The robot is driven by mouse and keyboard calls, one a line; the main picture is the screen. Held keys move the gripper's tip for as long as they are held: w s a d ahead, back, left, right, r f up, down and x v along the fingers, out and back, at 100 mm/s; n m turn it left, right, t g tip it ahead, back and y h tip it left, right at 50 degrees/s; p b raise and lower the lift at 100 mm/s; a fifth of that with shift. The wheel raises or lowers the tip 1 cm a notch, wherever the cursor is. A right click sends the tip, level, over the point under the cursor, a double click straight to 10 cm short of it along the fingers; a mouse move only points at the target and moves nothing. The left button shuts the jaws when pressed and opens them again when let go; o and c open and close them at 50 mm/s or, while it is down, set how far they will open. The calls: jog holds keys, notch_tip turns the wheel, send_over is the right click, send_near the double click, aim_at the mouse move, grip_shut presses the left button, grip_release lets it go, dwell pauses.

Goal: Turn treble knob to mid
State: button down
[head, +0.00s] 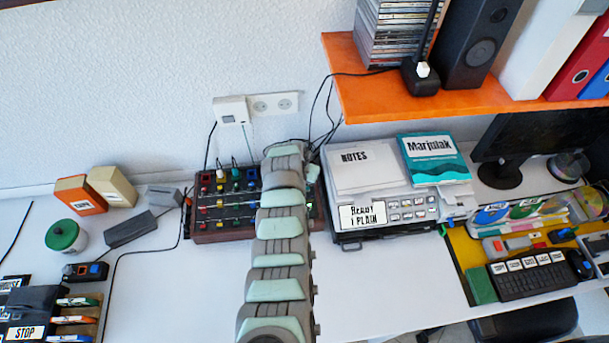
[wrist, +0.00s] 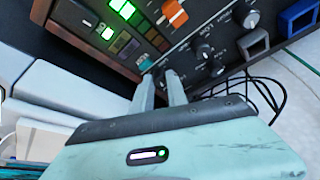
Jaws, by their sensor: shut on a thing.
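The dark mixer with brown sides (head: 222,237) stands against the wall in the head view, its right part hidden behind my arm. In the wrist view its black panel (wrist: 190,65) carries several dark round knobs, one of them (wrist: 204,52) just right of my fingers. My gripper (wrist: 160,78) is at the panel, its two fingers close together and shut on a small knob that they mostly hide. I cannot read the knob's label or its pointer angle. My gripper is hidden in the head view.
An orange slider cap (wrist: 175,14) and green lit buttons (wrist: 122,10) are near the fingers. A printer (head: 385,212) stands right of the mixer. The desk left of my arm has free room.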

jog(key=shift+d+r+n+y+p, duration=0.2)
jog(key=shift+n+y+p, duration=0.25)
jog(key=shift+n, duration=0.55)
jog(key=shift+a+f+n+y, duration=0.1)
jog(key=shift+f+n+y, duration=0.15)
jog(key=shift+n, duration=0.45)
jog(key=c, duration=1.6)
grip_release()
jog(key=shift+r, duration=0.15)
jog(key=shift+v, duration=5.35)
jog(key=shift+s, duration=0.2)
